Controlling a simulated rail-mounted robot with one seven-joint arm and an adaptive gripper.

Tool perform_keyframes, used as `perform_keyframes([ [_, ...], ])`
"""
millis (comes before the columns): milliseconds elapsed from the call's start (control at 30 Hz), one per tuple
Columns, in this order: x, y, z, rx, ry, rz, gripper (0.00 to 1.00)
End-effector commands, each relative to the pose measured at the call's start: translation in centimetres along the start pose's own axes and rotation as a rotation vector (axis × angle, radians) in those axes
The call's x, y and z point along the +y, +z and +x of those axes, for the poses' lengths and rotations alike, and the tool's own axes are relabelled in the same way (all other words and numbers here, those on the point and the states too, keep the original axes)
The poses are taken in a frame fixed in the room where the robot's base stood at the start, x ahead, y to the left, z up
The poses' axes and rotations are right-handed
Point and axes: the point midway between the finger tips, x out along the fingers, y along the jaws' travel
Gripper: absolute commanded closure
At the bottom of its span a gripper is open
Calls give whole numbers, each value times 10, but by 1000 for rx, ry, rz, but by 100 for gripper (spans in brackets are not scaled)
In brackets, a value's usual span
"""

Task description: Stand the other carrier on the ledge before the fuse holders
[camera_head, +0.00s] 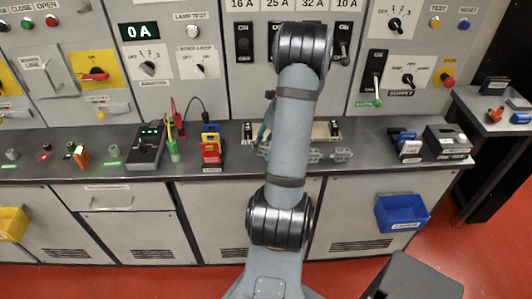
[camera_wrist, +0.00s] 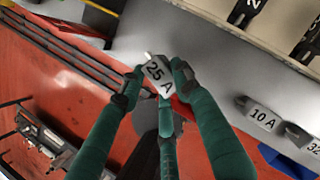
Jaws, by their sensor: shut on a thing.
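My gripper (camera_wrist: 157,82) is shut on a grey carrier marked 25 A (camera_wrist: 159,72), held between its green fingers. The carrier shows near the grey ledge's (camera_wrist: 215,62) edge, tilted in the wrist view; I cannot tell whether it touches the ledge. Two more grey carriers, marked 10 A (camera_wrist: 262,116) and 32 A (camera_wrist: 301,136), stand on the ledge; they also show in the head view (camera_head: 314,156) (camera_head: 342,155). The cream fuse holders (camera_wrist: 283,18) are behind the ledge strip. In the head view my arm hides most of the gripper and the held carrier.
Left of my arm stand red and yellow blocks (camera_head: 211,149) and a meter with leads (camera_head: 147,146). To the right are blue-handled items (camera_head: 405,142) and a dark box (camera_head: 446,141). A blue bin (camera_head: 402,213) hangs on the cabinet front below.

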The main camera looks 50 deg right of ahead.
Motion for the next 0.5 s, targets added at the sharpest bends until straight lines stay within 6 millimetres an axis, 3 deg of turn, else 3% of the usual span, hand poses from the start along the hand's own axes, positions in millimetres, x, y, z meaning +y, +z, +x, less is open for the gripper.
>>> perform_keyframes([
  [133,-10,1,7,0,1,-1,97],
  [500,-10,-15,45,0,2,-1,97],
])
